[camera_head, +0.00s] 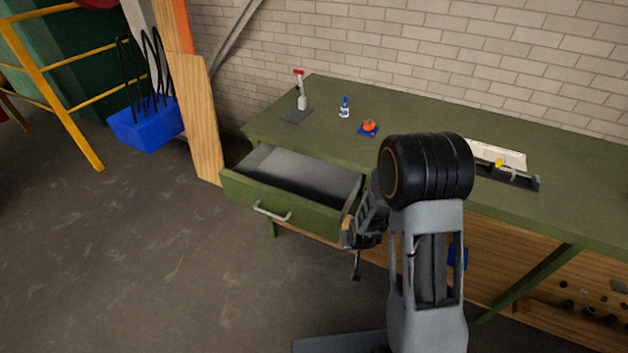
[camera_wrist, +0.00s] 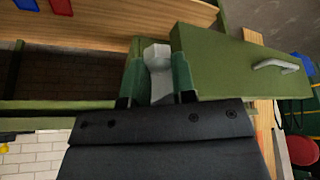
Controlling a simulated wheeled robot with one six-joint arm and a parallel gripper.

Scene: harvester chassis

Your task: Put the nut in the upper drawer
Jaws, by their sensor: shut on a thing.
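The upper drawer (camera_head: 245,192) of the green workbench is pulled open in the head view. Its grey inside looks empty where it shows. My gripper (camera_wrist: 157,75) is shut on a pale grey piece, taken as the nut (camera_wrist: 156,54), which shows between the two fingers in the wrist view. In the head view, my gripper is beside the right front corner of the drawer, outside it, and the nut cannot be made out there. The green drawer front (camera_wrist: 235,68) with its handle (camera_wrist: 275,65) is right of the fingers in the wrist view.
The green bench top (camera_head: 420,115) carries a red-topped bottle (camera_head: 301,92), a small blue-and-white bottle (camera_head: 344,108), an orange item (camera_head: 369,125) and a black tray (camera_head: 510,178). A blue bin (camera_head: 147,125) and a wooden post (camera_head: 200,120) stand left. The floor before the drawer is clear.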

